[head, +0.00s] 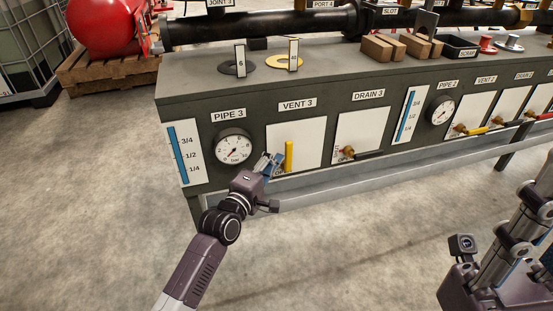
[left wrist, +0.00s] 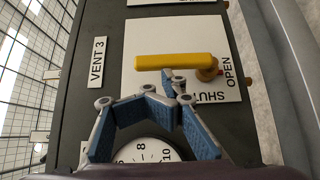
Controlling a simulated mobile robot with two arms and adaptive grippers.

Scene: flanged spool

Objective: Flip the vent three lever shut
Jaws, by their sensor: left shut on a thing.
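The vent 3 lever (head: 289,156) is a yellow bar on the white plate under the VENT 3 label, standing upright in the head view. In the left wrist view the lever (left wrist: 172,62) lies across the picture, running from its brass pivot at the right toward the VENT 3 label. SHUT and OPEN are printed beside the pivot end. My left gripper (head: 270,165) is at the lever's lower left in the head view. In the left wrist view its blue-padded fingers (left wrist: 168,84) are closed at the lever near the pivot; the exact contact is partly hidden. My right gripper's fingers are out of view.
Left of the lever is a round pressure gauge (head: 233,147); right of it is the drain 3 lever (head: 362,154), with a dark handle. A grey ledge (head: 330,179) runs below the panel. Rings and blocks lie on the bench top (head: 210,85).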

